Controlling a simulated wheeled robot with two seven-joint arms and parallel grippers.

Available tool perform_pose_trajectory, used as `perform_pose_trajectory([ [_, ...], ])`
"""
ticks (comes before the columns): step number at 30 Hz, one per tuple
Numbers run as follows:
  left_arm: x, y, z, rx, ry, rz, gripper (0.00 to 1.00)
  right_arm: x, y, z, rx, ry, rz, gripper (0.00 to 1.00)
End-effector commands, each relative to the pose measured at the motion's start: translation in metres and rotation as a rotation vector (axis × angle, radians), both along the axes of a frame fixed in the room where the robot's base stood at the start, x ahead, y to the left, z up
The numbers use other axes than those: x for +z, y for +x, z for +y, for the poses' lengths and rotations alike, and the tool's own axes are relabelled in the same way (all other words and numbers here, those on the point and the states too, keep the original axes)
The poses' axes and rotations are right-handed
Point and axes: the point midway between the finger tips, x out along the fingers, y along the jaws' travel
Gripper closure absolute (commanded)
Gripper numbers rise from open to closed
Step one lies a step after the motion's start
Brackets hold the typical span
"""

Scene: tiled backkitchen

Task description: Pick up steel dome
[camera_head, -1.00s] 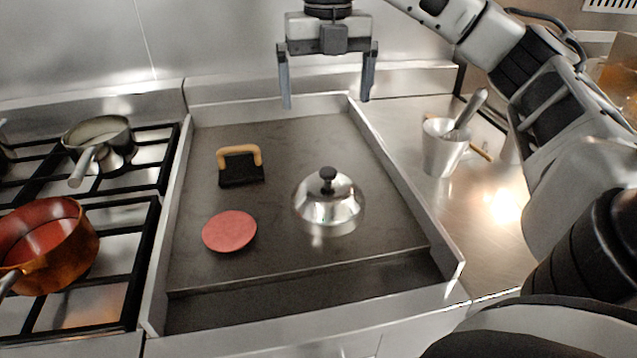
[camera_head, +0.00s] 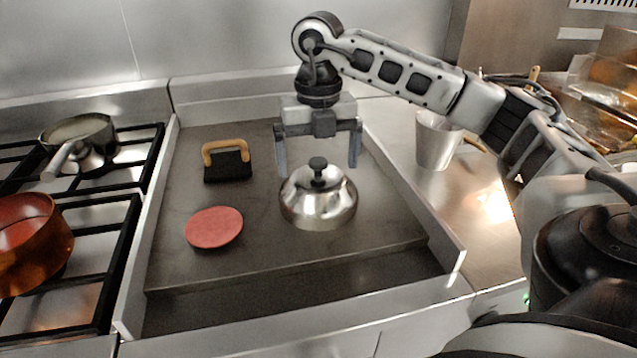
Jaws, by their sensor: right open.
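The steel dome (camera_head: 318,200) is a shiny round cover with a black knob (camera_head: 318,168) on top. It sits on the flat dark griddle plate (camera_head: 300,255), right of centre. My right gripper (camera_head: 319,170) points down just above or behind the dome, with its two fingers apart. The left finger shows left of the knob and the right finger to its right. The fingers' lower ends come close to the dome's top edge; I cannot tell whether they touch it. My left gripper does not show.
A raw red patty (camera_head: 214,228) and a black press with a wooden handle (camera_head: 227,160) lie left on the griddle. Raised metal walls border it. A burner stove with a copper pot (camera_head: 34,240) and a steel pan (camera_head: 80,140) is left. A metal cup (camera_head: 436,140) stands right.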

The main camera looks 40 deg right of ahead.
Motion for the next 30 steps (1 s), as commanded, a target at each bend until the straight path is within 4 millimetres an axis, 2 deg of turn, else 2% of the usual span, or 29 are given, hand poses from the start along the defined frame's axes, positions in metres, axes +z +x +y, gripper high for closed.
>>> perform_pose_trajectory([
  [8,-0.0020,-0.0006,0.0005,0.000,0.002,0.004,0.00,-0.0059,0.0000,-0.0002,0.000,0.000,-0.001,0.00],
  [9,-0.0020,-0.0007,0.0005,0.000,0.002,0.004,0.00,-0.0059,-0.0001,-0.0002,0.000,0.001,0.000,0.03],
  [18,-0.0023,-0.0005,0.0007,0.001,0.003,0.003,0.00,-0.0064,-0.0002,0.0000,0.000,0.000,0.001,0.86],
  [19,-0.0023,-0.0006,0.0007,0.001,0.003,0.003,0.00,-0.0065,-0.0002,0.0000,0.000,0.000,0.001,0.95],
  [20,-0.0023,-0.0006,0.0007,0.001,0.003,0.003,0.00,-0.0066,-0.0002,0.0000,0.000,0.001,0.002,0.99],
  [30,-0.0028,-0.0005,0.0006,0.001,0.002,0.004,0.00,-0.0047,-0.0001,0.0004,0.001,0.001,0.002,1.00],
])
